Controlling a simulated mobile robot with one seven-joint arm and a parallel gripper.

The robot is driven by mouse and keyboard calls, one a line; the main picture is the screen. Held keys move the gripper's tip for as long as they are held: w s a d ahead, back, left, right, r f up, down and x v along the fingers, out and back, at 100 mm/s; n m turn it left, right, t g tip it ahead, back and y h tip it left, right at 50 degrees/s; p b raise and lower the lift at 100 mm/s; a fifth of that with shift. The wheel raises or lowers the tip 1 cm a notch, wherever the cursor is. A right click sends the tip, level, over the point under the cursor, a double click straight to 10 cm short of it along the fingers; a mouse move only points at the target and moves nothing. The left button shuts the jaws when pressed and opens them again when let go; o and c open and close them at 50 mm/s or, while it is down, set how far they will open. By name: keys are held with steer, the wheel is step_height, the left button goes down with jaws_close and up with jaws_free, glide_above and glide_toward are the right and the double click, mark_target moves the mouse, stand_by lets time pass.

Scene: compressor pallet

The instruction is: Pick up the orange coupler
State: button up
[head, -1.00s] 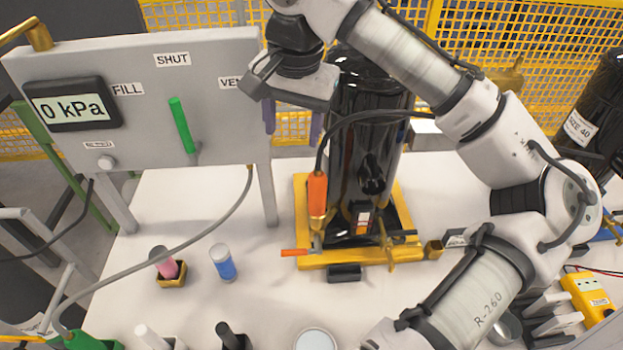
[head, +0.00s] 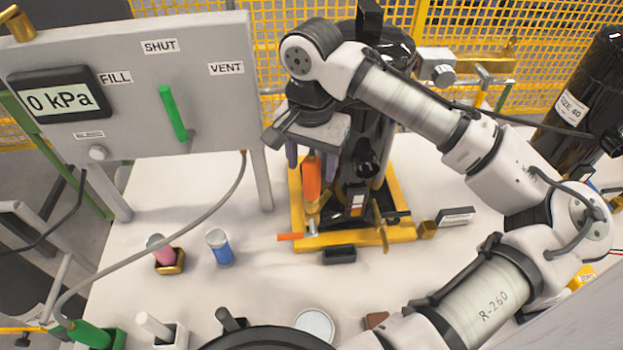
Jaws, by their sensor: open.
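The orange coupler (head: 312,181) stands upright at the front left corner of the yellow pallet frame (head: 350,239), in front of the black compressor (head: 372,150). My gripper (head: 311,166) points down over it with two purple fingers apart. In the picture the coupler's upper part shows between the fingers. I cannot tell whether either finger touches it. The coupler's top and its black hose are hidden behind my gripper. A small orange lever (head: 290,237) sticks out to the left below the coupler.
The gauge panel (head: 140,85), reading 0 kPa with a green handle, stands at the left. A pink cylinder (head: 160,249) in a brass holder and a blue cylinder (head: 220,250) stand on the white table. A second black tank (head: 590,100) is at the right.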

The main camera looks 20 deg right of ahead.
mark_target(312, 185)
steer(key=shift+f, duration=1.45)
steer(key=shift+r, duration=0.1)
jaws_close()
